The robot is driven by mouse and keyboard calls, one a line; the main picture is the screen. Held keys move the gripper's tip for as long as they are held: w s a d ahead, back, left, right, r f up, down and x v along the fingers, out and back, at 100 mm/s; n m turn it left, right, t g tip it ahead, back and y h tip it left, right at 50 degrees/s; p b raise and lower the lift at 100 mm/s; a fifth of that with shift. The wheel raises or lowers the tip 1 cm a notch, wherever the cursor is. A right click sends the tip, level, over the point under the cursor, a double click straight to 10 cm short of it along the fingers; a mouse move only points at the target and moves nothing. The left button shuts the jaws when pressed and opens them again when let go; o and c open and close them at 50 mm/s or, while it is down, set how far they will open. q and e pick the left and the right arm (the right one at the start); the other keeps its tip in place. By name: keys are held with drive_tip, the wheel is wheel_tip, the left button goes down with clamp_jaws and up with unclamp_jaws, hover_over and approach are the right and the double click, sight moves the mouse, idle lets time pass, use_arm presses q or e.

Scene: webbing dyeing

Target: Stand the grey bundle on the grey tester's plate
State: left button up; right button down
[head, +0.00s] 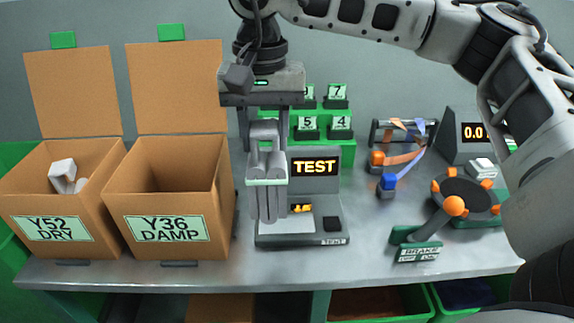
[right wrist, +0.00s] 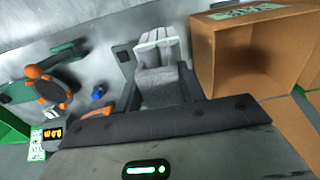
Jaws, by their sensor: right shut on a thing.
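The grey bundle (head: 268,202) is a set of upright grey rolls with a pale band around it. My right gripper (head: 266,136) is shut on its upper part from above. The bundle hangs upright in front of the left side of the grey tester (head: 331,212), over or near its pale plate (head: 300,226). I cannot tell whether its lower end touches the plate. The tester's screen reads TEST. In the right wrist view the bundle (right wrist: 160,82) sits between the fingers, its pale band beyond. My left gripper is not in view.
Two open cardboard boxes stand left: Y52 DRY (head: 22,200), holding pale pieces, and Y36 DAMP (head: 190,190), looking empty. A green numbered rack (head: 325,152) stands behind the tester. Right are a clip stand (head: 388,182) and a BRAKE wheel (head: 465,190). Bare table lies between.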

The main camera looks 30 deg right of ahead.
drive_tip(key=w+d+f+p, duration=0.1)
drive_tip(key=w+d+f, duration=0.2)
drive_tip(key=f, duration=0.6)
drive_tip(key=shift+d+f, duration=0.35)
drive_tip(key=shift+d, duration=1.05)
drive_tip(key=shift+f, duration=0.2)
drive_tip(key=c, duration=0.9)
unclamp_jaws()
drive_tip(key=shift+o, duration=0.2)
wheel_tip(320, 180, up, 12)
drive_tip(key=shift+r+b, duration=0.2)
drive_tip(key=shift+b, duration=0.1)
